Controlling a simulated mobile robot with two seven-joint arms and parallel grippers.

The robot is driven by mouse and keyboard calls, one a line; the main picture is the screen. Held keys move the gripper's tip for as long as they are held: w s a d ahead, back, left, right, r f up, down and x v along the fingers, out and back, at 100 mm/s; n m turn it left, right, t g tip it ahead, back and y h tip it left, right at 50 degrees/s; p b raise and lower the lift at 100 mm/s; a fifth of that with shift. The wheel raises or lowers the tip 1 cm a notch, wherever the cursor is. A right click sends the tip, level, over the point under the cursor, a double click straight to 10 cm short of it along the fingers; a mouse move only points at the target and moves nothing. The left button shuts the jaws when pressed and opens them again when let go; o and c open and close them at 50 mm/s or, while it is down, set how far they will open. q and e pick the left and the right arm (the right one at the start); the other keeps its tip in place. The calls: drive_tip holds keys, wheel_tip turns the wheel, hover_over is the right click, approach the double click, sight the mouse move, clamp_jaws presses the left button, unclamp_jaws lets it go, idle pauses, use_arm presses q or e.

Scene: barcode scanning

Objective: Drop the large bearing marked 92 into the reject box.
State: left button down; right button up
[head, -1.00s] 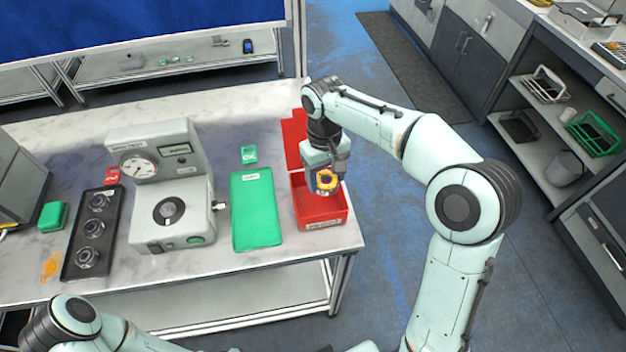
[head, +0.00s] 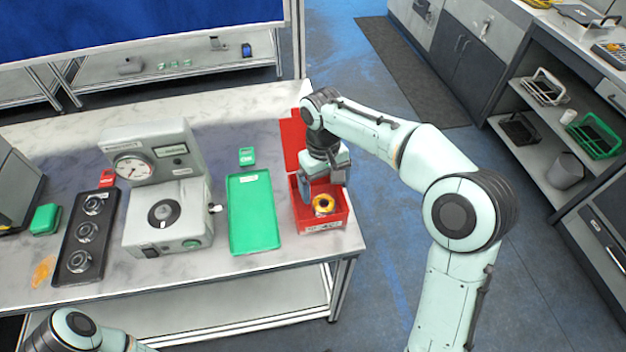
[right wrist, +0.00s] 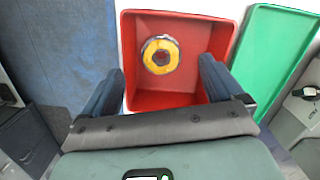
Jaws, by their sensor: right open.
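The large bearing (head: 323,204), with a yellow ring and dark centre, is inside the red reject box (head: 322,227) at the right end of the table. In the right wrist view the bearing (right wrist: 160,55) lies within the red walls of the box (right wrist: 185,100); its marking is too small to read. My right gripper (head: 322,192) is above the box, open and empty; its two fingers (right wrist: 162,85) are spread apart in the right wrist view. Part of my left arm shows at the bottom left of the head view, but its gripper is out of view.
A green tray (head: 253,235) stands just left of the box. Further left are a gauge tester (head: 140,235) and a black tray (head: 68,272) with several bearings. The box's red lid (head: 291,133) stands open behind it. The table's right edge is close to the box.

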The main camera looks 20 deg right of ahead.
use_arm(q)
drive_tip(key=w+r+p, duration=0.1)
drive_tip(key=r, duration=0.1)
drive_tip(key=w+r+p, duration=0.2)
drive_tip(key=shift+w+r, duration=0.2)
drive_tip(key=shift+r, duration=0.05)
use_arm(e)
wheel_tip(320, 180, up, 13)
drive_tip(key=w, duration=0.1)
drive_tip(key=shift+w+r, duration=0.15)
drive_tip(key=shift+w, duration=0.15)
use_arm(q)
drive_tip(key=shift+s, duration=0.1)
